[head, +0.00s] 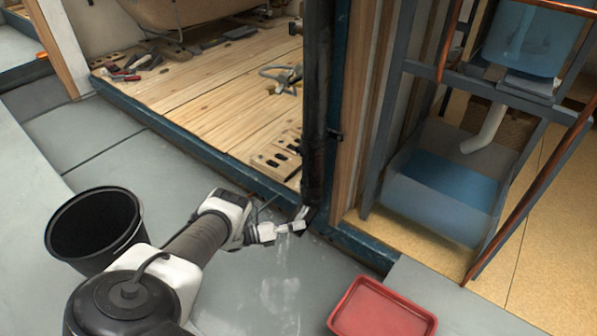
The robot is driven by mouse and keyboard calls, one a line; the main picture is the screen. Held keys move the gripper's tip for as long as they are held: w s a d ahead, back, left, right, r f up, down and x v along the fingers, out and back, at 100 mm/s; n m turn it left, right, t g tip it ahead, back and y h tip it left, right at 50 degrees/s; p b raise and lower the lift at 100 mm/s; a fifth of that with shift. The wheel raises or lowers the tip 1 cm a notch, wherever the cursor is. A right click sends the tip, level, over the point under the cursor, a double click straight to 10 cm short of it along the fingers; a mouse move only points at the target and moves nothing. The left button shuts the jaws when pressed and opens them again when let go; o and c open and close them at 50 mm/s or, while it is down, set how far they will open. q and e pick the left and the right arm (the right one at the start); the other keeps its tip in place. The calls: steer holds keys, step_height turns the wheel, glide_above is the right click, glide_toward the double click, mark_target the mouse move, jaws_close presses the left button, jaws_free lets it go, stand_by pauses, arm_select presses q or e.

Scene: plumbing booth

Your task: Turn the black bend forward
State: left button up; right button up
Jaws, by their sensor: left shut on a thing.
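A black vertical pipe (317,90) runs down the front of the booth's wall post. Its dark lower end (312,190), where the black bend appears to be, sits just above the floor edge; the bend's exact outline and facing are hard to make out. My left gripper (300,219) reaches in from the left at the foot of the pipe. Its fingers are shut on the black bend, partly covering it. My right gripper is not in view.
A black bucket (97,228) stands on the grey floor beside my left arm. A red tray (381,309) lies at the front right. A perforated block (277,160) and tools lie on the wooden floor (205,88) behind. A blue-grey frame (375,120) rises right of the pipe.

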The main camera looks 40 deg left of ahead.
arm_select(q)
steer(key=shift+w+a, duration=0.1)
steer(key=o, duration=1.6)
steer(key=shift+o, duration=0.2)
steer(key=v, duration=1.2)
